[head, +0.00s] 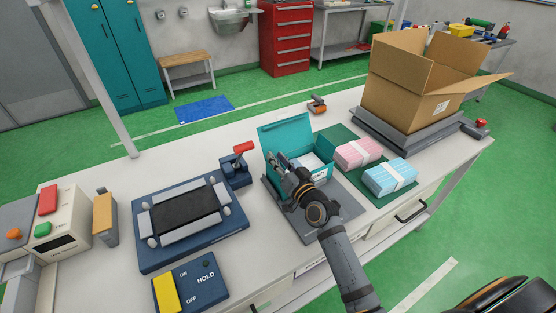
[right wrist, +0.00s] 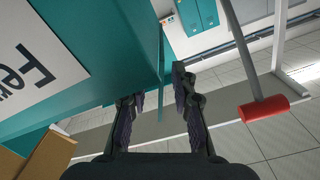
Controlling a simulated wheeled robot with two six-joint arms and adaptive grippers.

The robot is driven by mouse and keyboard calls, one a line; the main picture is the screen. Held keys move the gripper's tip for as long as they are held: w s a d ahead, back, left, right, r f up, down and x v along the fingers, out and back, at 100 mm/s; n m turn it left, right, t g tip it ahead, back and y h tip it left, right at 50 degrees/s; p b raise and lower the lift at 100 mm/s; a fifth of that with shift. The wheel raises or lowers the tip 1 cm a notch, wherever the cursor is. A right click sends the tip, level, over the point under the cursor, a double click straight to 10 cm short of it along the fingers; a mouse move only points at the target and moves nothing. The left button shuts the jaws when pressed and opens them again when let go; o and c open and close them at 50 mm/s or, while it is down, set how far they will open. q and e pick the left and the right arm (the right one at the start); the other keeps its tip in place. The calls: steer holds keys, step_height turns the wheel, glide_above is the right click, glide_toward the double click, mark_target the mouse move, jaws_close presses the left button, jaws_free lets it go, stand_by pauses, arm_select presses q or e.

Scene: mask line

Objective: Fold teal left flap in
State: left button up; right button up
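A teal box (head: 318,163) with its lid raised at the back stands on a grey plate (head: 338,209). It holds something white. My right gripper (head: 276,162) is at the left side of the box, its arm covering part of the front. In the right wrist view the fingers (right wrist: 158,98) are apart. A thin teal flap (right wrist: 161,70) shows edge-on in the gap between them, beside the box's large labelled teal wall (right wrist: 105,45). Whether either finger touches the flap cannot be told. My left gripper is not in view.
A red-handled toggle clamp (head: 237,165) stands just left of the box; its red handle (right wrist: 264,108) shows in the wrist view. Pink (head: 358,152) and blue (head: 390,178) mask stacks lie right of the box. A blue fixture (head: 190,228) stands left; an open carton (head: 408,97) is at back right.

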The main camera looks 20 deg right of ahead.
steer(key=s+d, duration=0.2)
steer(key=s, duration=1)
steer(key=shift+d, duration=0.15)
